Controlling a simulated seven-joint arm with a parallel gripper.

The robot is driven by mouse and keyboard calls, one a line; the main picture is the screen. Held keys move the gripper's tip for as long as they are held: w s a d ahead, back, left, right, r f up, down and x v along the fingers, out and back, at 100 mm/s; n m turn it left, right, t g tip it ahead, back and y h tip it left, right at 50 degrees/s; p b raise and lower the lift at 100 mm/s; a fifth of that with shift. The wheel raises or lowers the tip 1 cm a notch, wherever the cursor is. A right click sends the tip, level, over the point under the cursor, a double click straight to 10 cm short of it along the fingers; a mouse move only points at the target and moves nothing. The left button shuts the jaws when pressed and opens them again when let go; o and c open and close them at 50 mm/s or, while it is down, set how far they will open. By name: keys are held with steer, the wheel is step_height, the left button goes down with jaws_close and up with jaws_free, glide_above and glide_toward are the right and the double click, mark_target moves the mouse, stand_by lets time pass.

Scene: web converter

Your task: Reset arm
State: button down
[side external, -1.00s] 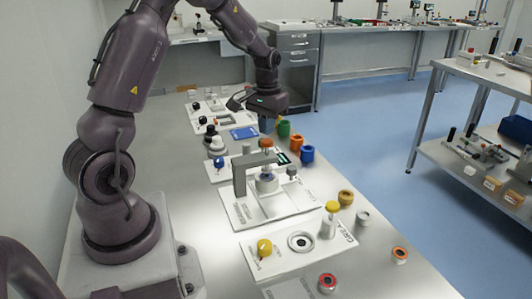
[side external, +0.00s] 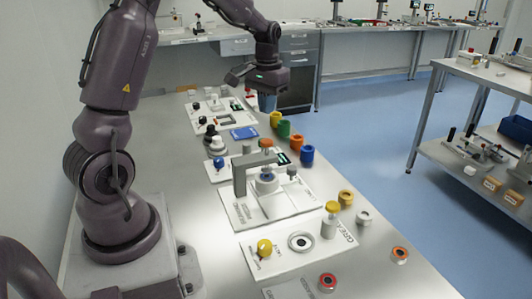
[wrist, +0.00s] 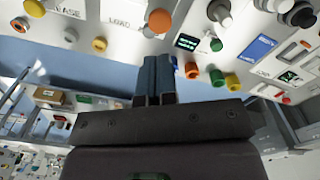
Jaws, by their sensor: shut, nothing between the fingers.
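My gripper (side external: 266,103) is shut and empty. In the side view it hangs in the air above the far end of the table, beyond the yellow cup (side external: 275,118). In the wrist view its two dark blue fingers (wrist: 155,80) stand pressed together, with the camera looking along them at the table edge and floor. The wrist view is turned, so the worktop shows along the top.
The table (side external: 190,250) holds white fixture boards, a grey press-like fixture (side external: 240,172), a blue plate (side external: 243,133), and green (side external: 283,129), orange (side external: 296,141) and blue (side external: 307,154) cups along its right edge. A drawer cabinet (side external: 298,68) stands behind. Blue floor (side external: 360,130) is open to the right.

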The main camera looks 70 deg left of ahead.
steer(key=shift+r, duration=0.1)
steer(key=s+d+r+m+t, duration=0.2)
steer(key=s+d+r, duration=0.1)
steer(key=s+d, duration=0.2)
steer(key=s+d+r+m+t, duration=0.1)
steer(key=s+d+r, duration=0.3)
steer(key=d, duration=0.6)
steer(key=s+d+r+m+t, duration=0.2)
steer(key=s+d+r+m, duration=0.1)
steer(key=s+d, duration=0.3)
steer(key=shift+s+d+r+t, duration=0.2)
steer(key=shift+d+r+t, duration=0.1)
steer(key=shift+d, duration=0.45)
